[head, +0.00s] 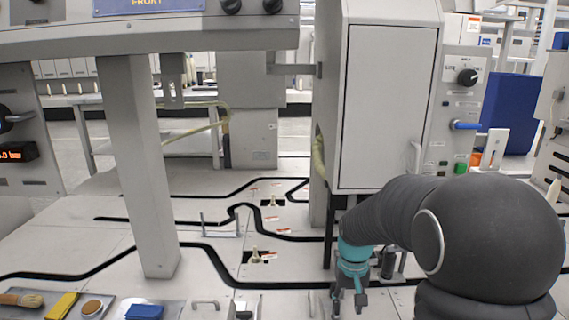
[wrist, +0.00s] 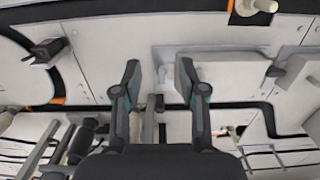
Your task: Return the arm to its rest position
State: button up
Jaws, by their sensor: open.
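My arm reaches in from the right of the head view, and my gripper (head: 348,301) hangs at its end, pointing down over the pale deck. In the wrist view my gripper (wrist: 158,76) has its two fingers spread apart, with nothing held between them. A light grey fitting on the deck shows beyond the gap between the fingers; how far below it lies I cannot tell.
A tall grey cabinet (head: 385,110) stands just behind my gripper. A grey post (head: 148,170) rises at left. Small pale pegs (head: 255,257) stand on the deck among black lines. A yellow item (head: 62,306) and a blue item (head: 145,312) lie at the front left.

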jog(key=s+r+t+p, duration=0.5)
jog(key=s+r+t, duration=0.1)
jog(key=s+r, duration=1.4)
jog(key=shift+s, duration=1.15)
jog(key=shift+c, duration=0.3)
